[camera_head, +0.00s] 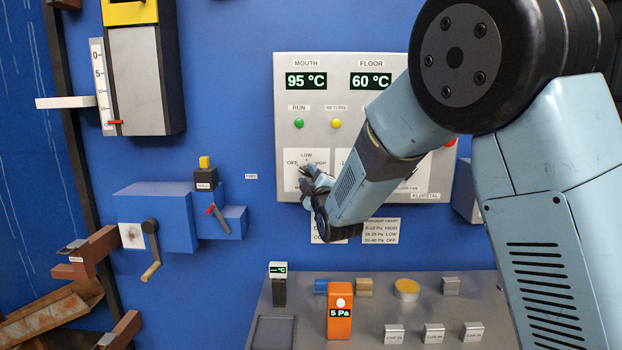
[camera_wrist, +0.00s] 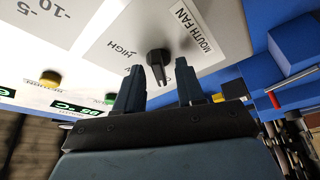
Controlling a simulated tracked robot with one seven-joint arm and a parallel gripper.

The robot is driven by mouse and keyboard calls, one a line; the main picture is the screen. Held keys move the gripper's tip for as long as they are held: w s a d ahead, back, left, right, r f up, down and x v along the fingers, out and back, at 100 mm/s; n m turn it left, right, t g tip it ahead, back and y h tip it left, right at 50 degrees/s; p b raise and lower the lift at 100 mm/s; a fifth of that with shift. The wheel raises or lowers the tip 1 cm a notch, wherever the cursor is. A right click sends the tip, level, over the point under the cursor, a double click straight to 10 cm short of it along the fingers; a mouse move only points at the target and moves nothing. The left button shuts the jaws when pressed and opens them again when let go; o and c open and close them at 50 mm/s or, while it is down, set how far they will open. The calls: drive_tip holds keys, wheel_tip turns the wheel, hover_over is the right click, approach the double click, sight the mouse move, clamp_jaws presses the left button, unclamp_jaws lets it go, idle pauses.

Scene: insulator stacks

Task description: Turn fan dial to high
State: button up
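The black mouth fan dial (camera_wrist: 158,58) sits on a white plate (camera_wrist: 115,45) with the label MOUTH FAN beside it and the word HIGH on its other side in the wrist view. Its exact setting is hard to tell. In the head view the plate (camera_head: 292,159) shows OFF, LOW and HIGH, and my gripper hides most of the dial. My gripper (camera_wrist: 159,66) is open, with one finger to each side of the dial in the picture. I see no clear contact with it. In the head view my gripper (camera_head: 309,178) is close to the panel.
The grey control panel (camera_head: 340,100) shows 95 °C and 60 °C, with a green button (camera_head: 299,123) and a yellow button (camera_head: 336,123) above the plate. A desk (camera_head: 380,306) below holds an orange 5 Pa meter (camera_head: 340,311). A hand crank (camera_head: 151,248) stands out at the left.

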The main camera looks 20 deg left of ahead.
drive_tip(key=shift+w, duration=0.1)
drive_tip(key=shift+c, duration=0.3)
clamp_jaws()
